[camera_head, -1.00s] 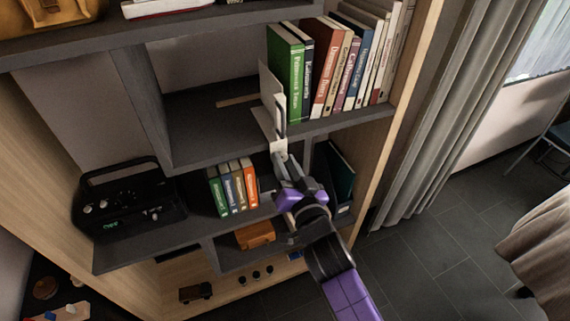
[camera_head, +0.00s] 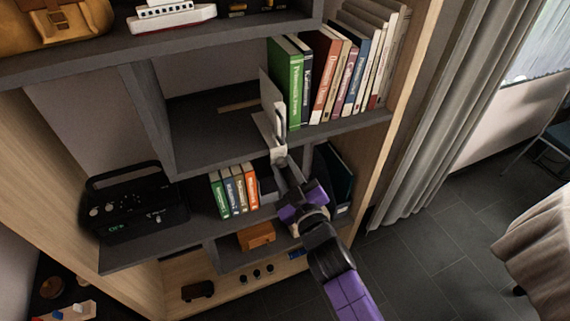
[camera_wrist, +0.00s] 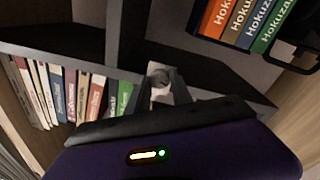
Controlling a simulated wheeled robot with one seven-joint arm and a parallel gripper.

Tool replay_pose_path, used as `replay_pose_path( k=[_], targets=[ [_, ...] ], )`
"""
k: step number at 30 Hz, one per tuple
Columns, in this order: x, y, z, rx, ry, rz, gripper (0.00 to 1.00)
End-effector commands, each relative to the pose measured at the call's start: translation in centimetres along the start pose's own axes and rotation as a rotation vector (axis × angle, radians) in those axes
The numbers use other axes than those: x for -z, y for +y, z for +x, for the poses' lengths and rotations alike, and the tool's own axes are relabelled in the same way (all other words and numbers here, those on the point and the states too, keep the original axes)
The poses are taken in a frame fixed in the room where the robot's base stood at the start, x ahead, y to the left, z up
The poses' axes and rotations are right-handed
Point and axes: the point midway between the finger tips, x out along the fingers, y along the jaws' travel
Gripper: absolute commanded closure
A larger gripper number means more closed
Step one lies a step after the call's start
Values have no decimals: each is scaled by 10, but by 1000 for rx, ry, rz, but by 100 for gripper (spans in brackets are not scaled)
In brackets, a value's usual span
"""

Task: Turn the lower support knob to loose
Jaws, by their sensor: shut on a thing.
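A pale, flat support (camera_head: 270,98) stands at the left end of the upper book row, beside a green book. Its clamp part (camera_head: 277,135) reaches down over the shelf's front edge. The lower support knob (camera_wrist: 160,77) is a small grey round piece, seen between my fingers in the wrist view. My gripper (camera_head: 279,160) is at the shelf edge below the support, its fingers closed around the knob. In the head view the fingers and clamp hide the knob. I cannot tell from its shape how tight it is.
Upright books (camera_head: 343,75) fill the shelf right of the support. Below are several smaller books (camera_head: 234,190), a black radio (camera_head: 135,205) and an orange-brown box (camera_head: 257,236). The grey shelf edge (camera_head: 225,160) runs close to my fingers. A curtain (camera_head: 435,110) hangs at the right.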

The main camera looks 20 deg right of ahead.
Motion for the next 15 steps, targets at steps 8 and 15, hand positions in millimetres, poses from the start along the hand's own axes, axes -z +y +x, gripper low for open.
replay_pose_path(
  k=[8, 15],
  targets=[
    [2, 1, 0, 15, 11, -259, 100],
    [1, 1, 0, 24, 21, -453, 100]
  ],
)
